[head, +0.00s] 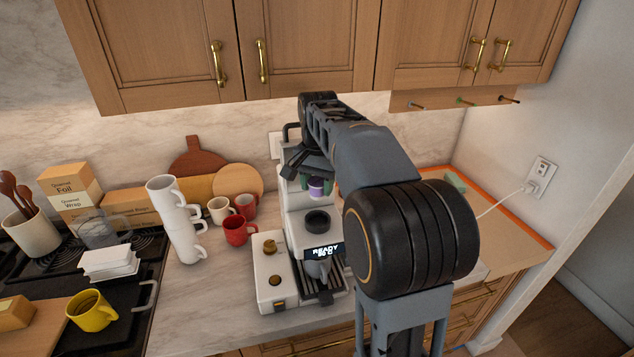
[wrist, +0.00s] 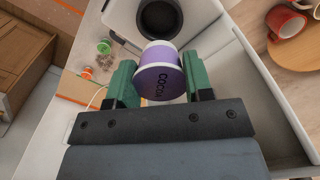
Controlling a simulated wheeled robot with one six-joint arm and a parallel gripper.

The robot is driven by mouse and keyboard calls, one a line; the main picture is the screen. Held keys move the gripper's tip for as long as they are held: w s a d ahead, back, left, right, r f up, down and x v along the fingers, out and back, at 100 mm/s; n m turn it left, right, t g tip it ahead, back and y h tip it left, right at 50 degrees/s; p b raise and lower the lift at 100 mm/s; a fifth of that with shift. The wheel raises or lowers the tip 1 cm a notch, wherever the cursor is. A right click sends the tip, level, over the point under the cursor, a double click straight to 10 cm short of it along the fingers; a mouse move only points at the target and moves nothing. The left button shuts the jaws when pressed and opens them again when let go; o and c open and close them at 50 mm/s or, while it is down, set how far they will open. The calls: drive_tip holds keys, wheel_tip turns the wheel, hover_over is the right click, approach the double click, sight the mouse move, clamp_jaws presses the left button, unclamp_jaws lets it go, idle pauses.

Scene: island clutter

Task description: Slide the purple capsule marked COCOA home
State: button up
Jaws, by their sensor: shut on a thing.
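The purple capsule (wrist: 160,73) with a white rim is held between the green fingertips of my gripper (wrist: 158,82) in the wrist view. Its end marked COCOA faces the wrist camera. The capsule is apart from the opening in the head view. The machine's display reads READY.
White mugs (head: 183,225) are stacked left of the machine, with red mugs (head: 237,230) closer to it. A yellow mug (head: 91,310) stands at the far left.

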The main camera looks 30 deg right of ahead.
drive_tip(key=shift+m, duration=0.3)
drive_tip(key=shift+f+b, duration=2.1)
drive_tip(key=shift+f, duration=0.8)
drive_tip(key=shift+p, duration=0.4)
drive_tip(key=shift+f+b, duration=1)
drive_tip(key=shift+f, duration=0.5)
drive_tip(key=o, duration=1)
drive_tip(key=shift+c, duration=0.2)
drive_tip(key=shift+r, duration=0.1)
approach(318, 182)
wheel_tip(318, 182, down, 6)
drive_tip(key=shift+w+r, duration=0.1)
drive_tip(key=shift+r, duration=0.15)
